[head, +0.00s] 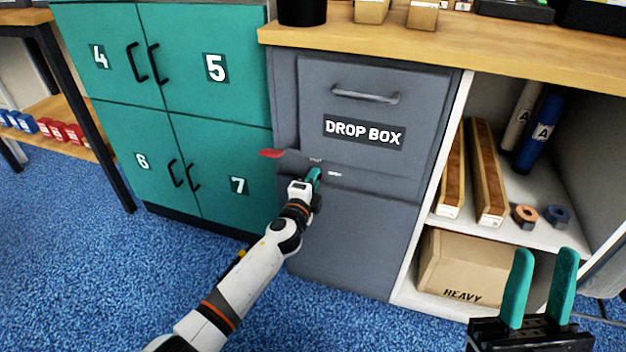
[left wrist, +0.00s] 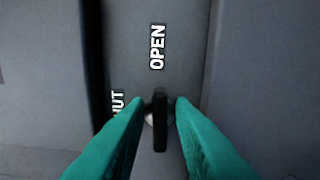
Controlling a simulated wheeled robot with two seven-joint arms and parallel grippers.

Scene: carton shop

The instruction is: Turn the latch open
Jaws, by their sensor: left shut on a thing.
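The drop box (head: 372,172) is a grey cabinet with a closed-looking front door below the counter. Its latch (left wrist: 160,122) is a short dark bar on a round silvery base, seen in the left wrist view between my fingertips. The bar lies upright in that picture, in line with the white word OPEN (left wrist: 157,47). A second label (left wrist: 117,103), partly hidden by a finger, shows only "UT". My left gripper (head: 314,174) is shut on the latch and hides it in the head view. My right gripper (head: 540,285) is open and empty at the lower right.
A red-tipped piece (head: 271,153) sticks out left of my left gripper. Teal lockers (head: 205,120) stand at left. An open shelf (head: 510,228) with long boxes and rolls is at right, above a carton marked HEAVY (head: 465,268). Blue carpet (head: 90,260) lies clear in front.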

